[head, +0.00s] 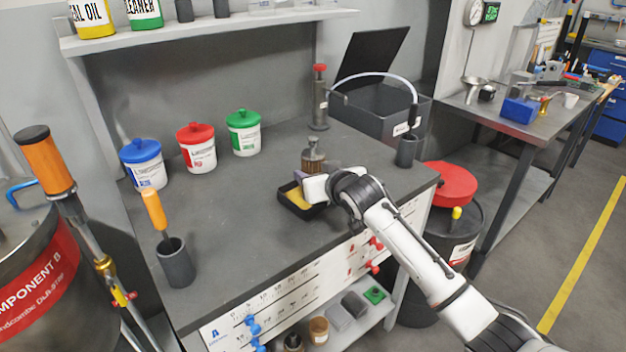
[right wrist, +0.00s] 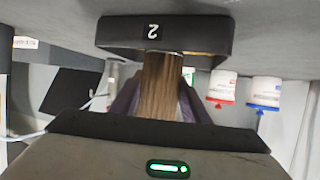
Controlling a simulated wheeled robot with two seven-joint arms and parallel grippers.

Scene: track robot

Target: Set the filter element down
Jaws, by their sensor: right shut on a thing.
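The filter element (head: 313,163) is a brown pleated cylinder with a grey metal top, upright above the workbench. My right gripper (head: 303,182) is shut on it, the hand hiding part of it in the head view. In the right wrist view, upside down, the brown pleats (right wrist: 160,82) show between the purplish fingers. A black tray (head: 289,207) with a yellow inside lies just below the hand. In the wrist view the tray's wall (right wrist: 115,36) bears a 2, and the element's lower end overlaps its opening. I cannot tell whether they touch. My left gripper is out of view.
Blue-lidded (head: 142,165), red-lidded (head: 197,149) and green-lidded (head: 243,133) tubs stand along the back. A dark open bin (head: 375,112) is at the far right corner, beside a grey cup (head: 406,151). Another cup (head: 176,264) holds an orange-handled tool. The front middle is clear.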

